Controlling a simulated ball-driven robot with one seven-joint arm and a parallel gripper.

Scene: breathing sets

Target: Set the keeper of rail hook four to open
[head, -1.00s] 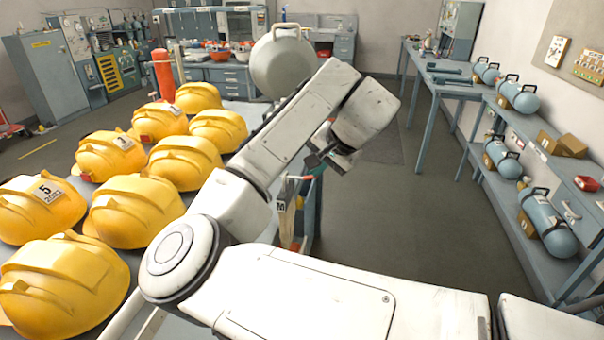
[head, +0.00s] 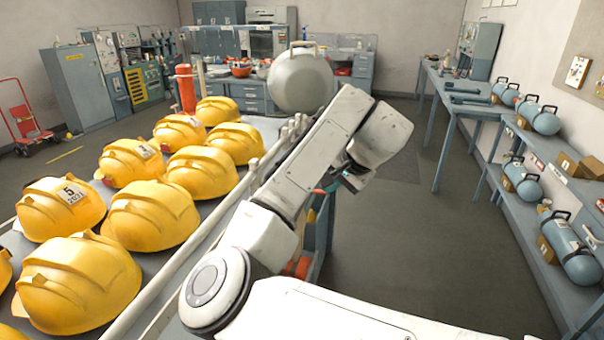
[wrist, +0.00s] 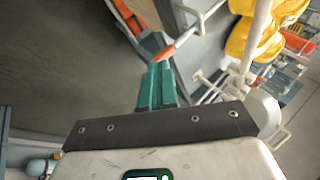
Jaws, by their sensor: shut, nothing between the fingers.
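My gripper (wrist: 158,66) has teal fingers closed together, with nothing between them. In the head view the fingers (head: 327,188) show only in part beside my arm, at the side of the helmet table. In the wrist view a pale bent hook (wrist: 198,22) with an orange-red tip (wrist: 166,53) hangs just beyond the fingertips; I cannot tell whether they touch. A white rail (head: 205,240) runs along the table's edge. My arm hides much of the hook side. No hook number is readable, and I cannot tell the keeper's state.
Yellow helmets (head: 150,212) cover the table left of my arm. A grey-green round vessel (head: 300,80) stands at the table's far end. A shelf bench (head: 500,200) with blue cylinders (head: 538,118) lines the right wall. The floor (head: 420,240) between is clear.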

